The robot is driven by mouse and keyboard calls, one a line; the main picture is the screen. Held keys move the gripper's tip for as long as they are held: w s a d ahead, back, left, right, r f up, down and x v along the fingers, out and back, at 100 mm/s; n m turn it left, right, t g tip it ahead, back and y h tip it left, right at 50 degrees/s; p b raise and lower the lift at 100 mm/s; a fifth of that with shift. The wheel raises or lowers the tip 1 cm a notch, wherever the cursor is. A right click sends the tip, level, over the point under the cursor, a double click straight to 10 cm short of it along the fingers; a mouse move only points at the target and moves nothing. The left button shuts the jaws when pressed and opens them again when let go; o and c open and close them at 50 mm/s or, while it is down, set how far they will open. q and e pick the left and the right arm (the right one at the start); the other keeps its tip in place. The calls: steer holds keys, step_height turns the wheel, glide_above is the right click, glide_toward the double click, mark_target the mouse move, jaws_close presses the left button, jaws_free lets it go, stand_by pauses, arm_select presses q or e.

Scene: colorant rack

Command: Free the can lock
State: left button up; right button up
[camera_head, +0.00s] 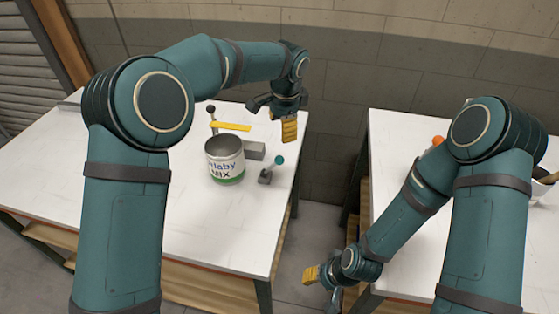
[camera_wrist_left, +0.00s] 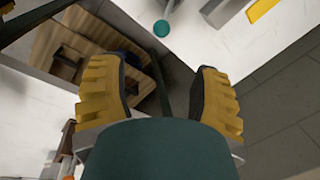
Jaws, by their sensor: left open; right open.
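A grey can (camera_head: 225,160) with a white "MIX" label stands upright on the left table. Beside it are a yellow bar (camera_head: 231,127), a black-knobbed post (camera_head: 211,116), a grey block (camera_head: 254,150) and a small lever with a teal ball (camera_head: 279,160). The teal ball (camera_wrist_left: 161,28) and part of the yellow bar (camera_wrist_left: 262,10) also show in the left wrist view. My left gripper (camera_head: 289,130) is open near the table's right edge, behind the lever in the picture. Its fingers (camera_wrist_left: 160,95) hold nothing. My right gripper (camera_head: 312,275) is low beside the right table, open. Which part locks the can is unclear.
The left table (camera_head: 110,180) is mostly bare around the can. A floor gap (camera_head: 315,215) separates it from the right table (camera_head: 415,255), where an orange item (camera_head: 438,140) is partly hidden by my right arm. A wall (camera_head: 345,90) stands behind.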

mark_target(279, 157)
arm_select(q)
steer(key=w+f+b, duration=0.1)
steer(key=f, duration=0.4)
steer(key=w+f+b, duration=0.1)
steer(key=f, duration=0.4)
steer(key=a+f+b, duration=0.1)
steer(key=f+b, duration=0.1)
steer(key=f, duration=0.3)
steer(key=shift+w+f, duration=0.35)
steer(key=shift+w, duration=0.05)
arm_select(e)
steer(key=f, duration=0.3)
steer(key=w+f, duration=0.1)
steer(key=f, duration=0.1)
arm_select(q)
jaws_close()
